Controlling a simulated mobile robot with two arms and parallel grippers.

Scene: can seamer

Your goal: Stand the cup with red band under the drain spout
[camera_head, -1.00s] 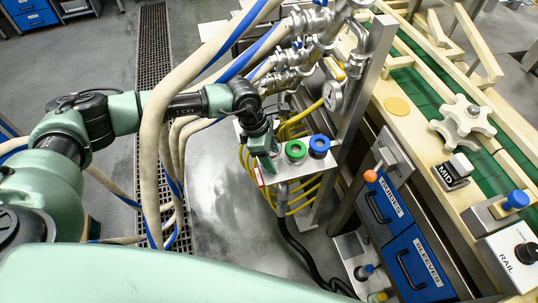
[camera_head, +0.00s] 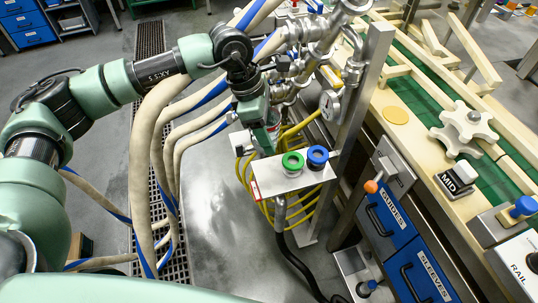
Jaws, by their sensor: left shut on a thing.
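My left gripper (camera_head: 268,138) points down just behind and above the left part of a small white shelf. It is shut on a cup, the cup with red band, which is mostly hidden by the fingers; only a sliver with a trace of red shows. A green-ringed cup (camera_head: 292,163) and a blue-ringed cup (camera_head: 317,156) stand on the shelf (camera_head: 275,183), to the right of the gripper. Metal pipes and valves (camera_head: 318,35) rise behind the gripper; I cannot tell which outlet is the drain spout. My right gripper is out of view.
Thick beige and blue hoses (camera_head: 150,150) hang close left of the gripper. A steel post (camera_head: 362,90) and a pressure gauge (camera_head: 331,104) stand to its right. The conveyor (camera_head: 430,110) and blue drawers (camera_head: 387,215) lie farther right.

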